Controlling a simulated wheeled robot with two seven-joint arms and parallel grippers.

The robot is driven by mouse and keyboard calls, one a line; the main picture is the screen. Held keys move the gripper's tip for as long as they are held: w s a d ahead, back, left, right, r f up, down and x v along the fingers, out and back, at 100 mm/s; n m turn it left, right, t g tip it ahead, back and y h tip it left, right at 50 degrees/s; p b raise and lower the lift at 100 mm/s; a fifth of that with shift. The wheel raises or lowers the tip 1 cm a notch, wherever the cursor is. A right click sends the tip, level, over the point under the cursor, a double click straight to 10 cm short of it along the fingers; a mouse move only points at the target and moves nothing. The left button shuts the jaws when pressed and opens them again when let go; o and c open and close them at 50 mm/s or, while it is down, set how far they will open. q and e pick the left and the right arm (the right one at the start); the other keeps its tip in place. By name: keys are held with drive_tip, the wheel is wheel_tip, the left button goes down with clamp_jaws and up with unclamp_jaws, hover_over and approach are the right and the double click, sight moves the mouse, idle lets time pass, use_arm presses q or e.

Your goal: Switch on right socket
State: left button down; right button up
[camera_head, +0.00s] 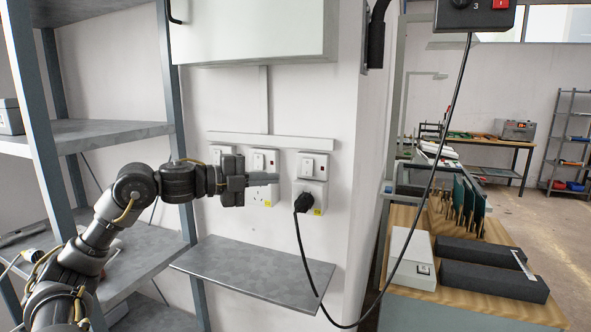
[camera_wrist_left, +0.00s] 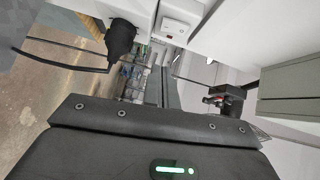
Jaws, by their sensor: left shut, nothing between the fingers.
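The right socket (camera_head: 311,167) is a white wall unit with a rocker switch at the top and a small red mark on it. A black plug (camera_head: 304,202) sits in its lower part, with a cable hanging down. My left gripper (camera_head: 268,179) is shut and empty. Its fingers point right, in front of the middle socket (camera_head: 262,161), with the tips just left of the right socket and apart from its switch in the picture. In the left wrist view a white switch unit (camera_wrist_left: 181,24) and the black plug (camera_wrist_left: 121,38) show at the top. Whether the switch is on cannot be told.
A grey wall shelf (camera_head: 255,272) juts out below the sockets. A white cabinet (camera_head: 255,35) hangs above. A metal rack (camera_head: 50,140) stands on the left. The black cable (camera_head: 432,170) hangs in front on the right, before a wooden bench (camera_head: 480,300).

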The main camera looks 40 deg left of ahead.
sight(310, 175)
use_arm(q)
drive_tip(key=w+p, duration=0.2)
drive_tip(key=w, duration=0.1)
drive_tip(key=w+p, duration=0.2)
drive_tip(key=w, duration=0.1)
drive_tip(key=w+d+f+p, duration=0.1)
drive_tip(key=w+p, duration=0.1)
drive_tip(key=shift+w, duration=0.4)
